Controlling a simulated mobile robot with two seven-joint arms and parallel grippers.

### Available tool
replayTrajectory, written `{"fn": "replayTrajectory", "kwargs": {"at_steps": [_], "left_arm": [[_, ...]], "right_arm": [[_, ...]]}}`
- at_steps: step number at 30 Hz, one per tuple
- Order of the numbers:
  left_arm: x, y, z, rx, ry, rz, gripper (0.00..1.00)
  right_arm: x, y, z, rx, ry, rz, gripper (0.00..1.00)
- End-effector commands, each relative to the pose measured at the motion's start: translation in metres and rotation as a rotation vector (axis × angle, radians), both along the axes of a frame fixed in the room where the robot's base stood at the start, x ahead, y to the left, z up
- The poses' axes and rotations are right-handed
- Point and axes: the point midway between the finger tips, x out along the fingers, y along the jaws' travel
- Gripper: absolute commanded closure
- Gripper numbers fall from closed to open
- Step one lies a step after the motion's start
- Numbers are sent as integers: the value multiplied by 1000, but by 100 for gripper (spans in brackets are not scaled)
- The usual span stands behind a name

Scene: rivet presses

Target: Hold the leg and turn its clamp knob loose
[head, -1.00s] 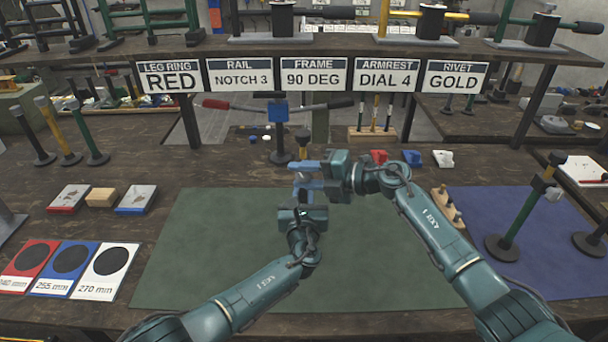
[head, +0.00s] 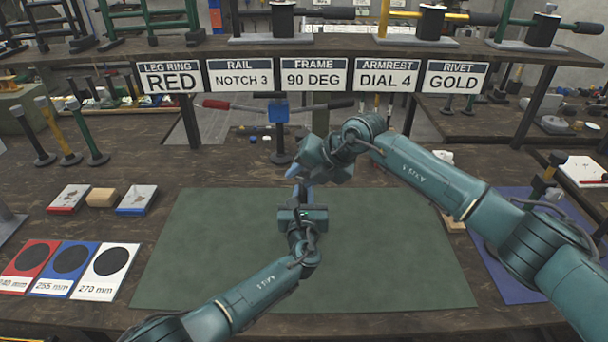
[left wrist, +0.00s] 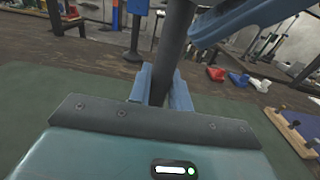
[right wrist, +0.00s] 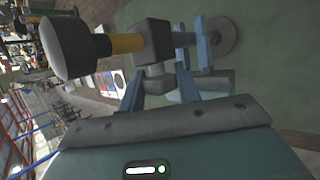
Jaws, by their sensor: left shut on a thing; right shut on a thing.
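The leg (right wrist: 125,43) shows in the right wrist view as a tube with a gold band, a dark rubber end, a dark clamp block (right wrist: 152,40) and a round foot at the other end. In the left wrist view its dark tube (left wrist: 173,45) stands slightly tilted between my left fingers. My left gripper (head: 302,190) is shut on this tube, above the green mat. My right gripper (head: 294,173) comes from above right. Its fingers are shut on the grey clamp knob (right wrist: 156,76) beside the block. In the head view my right gripper hides most of the leg.
The green mat (head: 210,265) is otherwise clear. A press with a blue head (head: 278,112) stands behind my grippers. Red, blue and white size cards (head: 68,262) lie left, a blue mat (head: 515,290) right. A sign shelf (head: 400,48) spans the back.

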Motion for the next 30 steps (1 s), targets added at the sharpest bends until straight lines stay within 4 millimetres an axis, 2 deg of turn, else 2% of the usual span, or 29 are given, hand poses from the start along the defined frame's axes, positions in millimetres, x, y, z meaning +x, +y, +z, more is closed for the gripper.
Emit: {"fn": "replayTrajectory", "kwargs": {"at_steps": [18, 30], "left_arm": [[1, -2, 4, -1, -6, -2, 100], [1, -2, 4, -2, -7, -2, 100]], "right_arm": [[-1, 2, -1, -590, -12, 8, 90], [-1, 2, -2, -892, -16, 10, 90]]}}
